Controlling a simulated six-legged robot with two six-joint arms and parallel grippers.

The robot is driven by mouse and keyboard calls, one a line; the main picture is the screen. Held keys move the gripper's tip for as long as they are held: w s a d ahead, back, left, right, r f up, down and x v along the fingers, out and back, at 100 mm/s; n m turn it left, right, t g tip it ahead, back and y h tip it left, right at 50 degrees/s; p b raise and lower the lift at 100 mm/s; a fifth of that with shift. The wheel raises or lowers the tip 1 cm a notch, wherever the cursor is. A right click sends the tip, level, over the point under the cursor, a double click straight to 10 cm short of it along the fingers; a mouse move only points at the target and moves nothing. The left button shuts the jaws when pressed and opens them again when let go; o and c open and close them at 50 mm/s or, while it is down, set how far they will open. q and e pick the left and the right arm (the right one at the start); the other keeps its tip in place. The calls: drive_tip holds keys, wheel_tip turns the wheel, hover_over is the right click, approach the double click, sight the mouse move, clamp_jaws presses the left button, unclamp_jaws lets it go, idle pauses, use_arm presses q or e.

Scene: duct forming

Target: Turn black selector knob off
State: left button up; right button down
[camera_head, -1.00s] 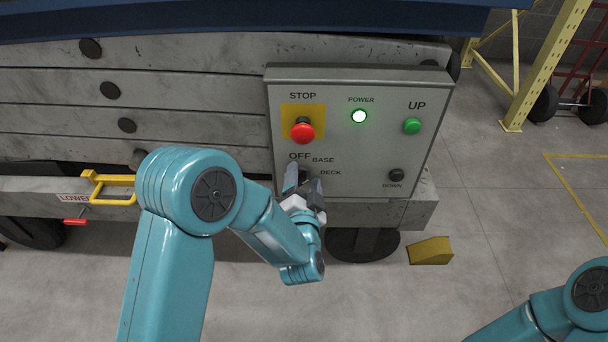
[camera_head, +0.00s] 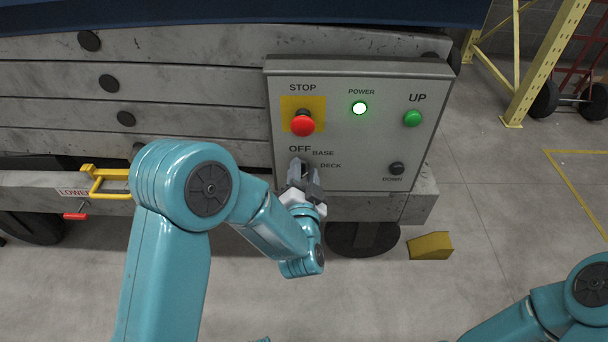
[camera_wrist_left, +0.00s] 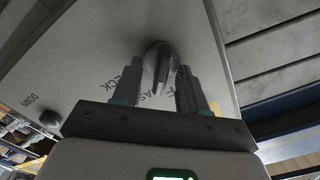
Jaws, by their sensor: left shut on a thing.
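The black selector knob (camera_wrist_left: 160,70) sits between the two fingers of my left gripper in the left wrist view. It looks dark and rounded, with a ridge. In the head view my left gripper (camera_head: 303,176) is at the lower left of the grey control panel (camera_head: 350,172), below the OFF label and left of the BASE and DECK labels. The gripper hides most of the knob there, and I cannot read where its pointer points. The left gripper (camera_wrist_left: 158,88) is shut on the knob. Of my right arm, only a part shows at the lower right; its gripper is out of view.
Above the knob is a red STOP button (camera_head: 302,125) on a yellow plate. A lit green POWER lamp (camera_head: 359,108), a green UP button (camera_head: 412,118) and a black DOWN button (camera_head: 396,168) are to the right. A yellow wedge (camera_head: 430,246) lies on the floor.

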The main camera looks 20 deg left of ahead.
use_arm(q)
drive_tip(key=shift+a+n+b, duration=0.1)
drive_tip(key=shift+n+b, duration=0.5)
drive_tip(key=shift+n, duration=0.1)
drive_tip(key=n+b, duration=0.2)
drive_tip(key=n, duration=0.1)
drive_tip(key=shift+a+b, duration=0.15)
drive_tip(key=shift+b, duration=0.25)
drive_tip(key=shift+a+r+n+b, duration=0.1)
drive_tip(key=shift+n+b, duration=0.55)
drive_tip(key=shift+n, duration=0.3)
drive_tip(key=shift+a+r+n+b, duration=0.1)
drive_tip(key=shift+n+b, duration=0.55)
drive_tip(key=shift+n, duration=0.3)
use_arm(e)
drive_tip(key=w+d+f+t, duration=0.1)
drive_tip(key=w+f, duration=0.3)
drive_tip(key=f, duration=0.2)
drive_tip(key=shift+w+f+t, duration=0.2)
drive_tip(key=shift+f+t, duration=0.15)
drive_tip(key=shift+t, duration=0.05)
use_arm(q)
drive_tip(key=o, duration=1)
drive_tip(key=shift+o, duration=0.2)
drive_tip(key=shift+d, duration=0.1)
drive_tip(key=shift+s+f, duration=0.1)
drive_tip(key=shift+s, duration=0.05)
use_arm(e)
drive_tip(key=shift+s+f, duration=0.1)
